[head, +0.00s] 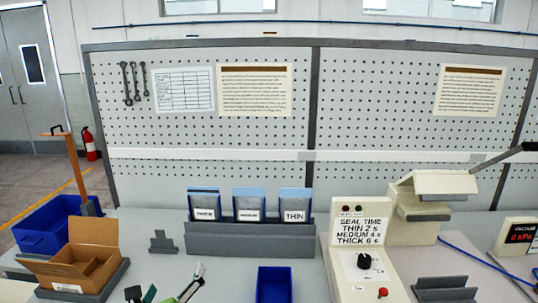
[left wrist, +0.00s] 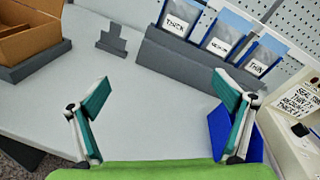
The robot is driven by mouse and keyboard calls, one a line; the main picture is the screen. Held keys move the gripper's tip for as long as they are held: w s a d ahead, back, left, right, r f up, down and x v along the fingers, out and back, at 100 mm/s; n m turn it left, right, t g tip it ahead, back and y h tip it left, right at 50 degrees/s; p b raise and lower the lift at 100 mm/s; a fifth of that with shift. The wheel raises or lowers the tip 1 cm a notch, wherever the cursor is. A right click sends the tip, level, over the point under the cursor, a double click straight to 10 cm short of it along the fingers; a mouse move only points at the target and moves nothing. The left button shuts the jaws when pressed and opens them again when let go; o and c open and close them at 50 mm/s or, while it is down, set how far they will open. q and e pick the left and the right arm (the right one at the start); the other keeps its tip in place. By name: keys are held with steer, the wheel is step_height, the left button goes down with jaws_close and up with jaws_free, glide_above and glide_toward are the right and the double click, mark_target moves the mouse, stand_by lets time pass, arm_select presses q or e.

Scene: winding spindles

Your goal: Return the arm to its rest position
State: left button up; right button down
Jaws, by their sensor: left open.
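My left gripper (head: 168,288) shows at the bottom edge of the head view, its fingers spread wide. My right gripper is not in view.
An open cardboard box (head: 80,265) stands on a dark tray at left, near a blue bin (head: 45,225). A small blue bin (head: 274,285) is right of my left gripper. The sealing machine (head: 360,260) stands further right. The table between box and rack is mostly clear.

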arm_select(q)
steer(key=s+d+f+n+g, duration=0.1)
steer(key=s+f+n+g, duration=0.4)
steer(key=s+n, duration=0.55)
steer(key=s+d+f+n+g+h, duration=0.1)
steer(key=s+f+n+g, duration=0.3)
steer(key=s+f+n, duration=0.65)
steer(key=s+d+f+n+g, duration=0.1)
steer(key=s+f+n+g, duration=0.45)
steer(key=s, duration=0.95)
step_height(320, 180, down, 23)
steer(key=s+n, duration=0.1)
steer(key=s, duration=0.1)
steer(key=s+a+f, duration=0.3)
steer(key=s+f, duration=1.2)
steer(key=s, duration=0.1)
steer(key=shift+s+f+g, duration=0.3)
steer(key=shift+f+g, duration=0.1)
steer(key=shift+g, duration=0.05)
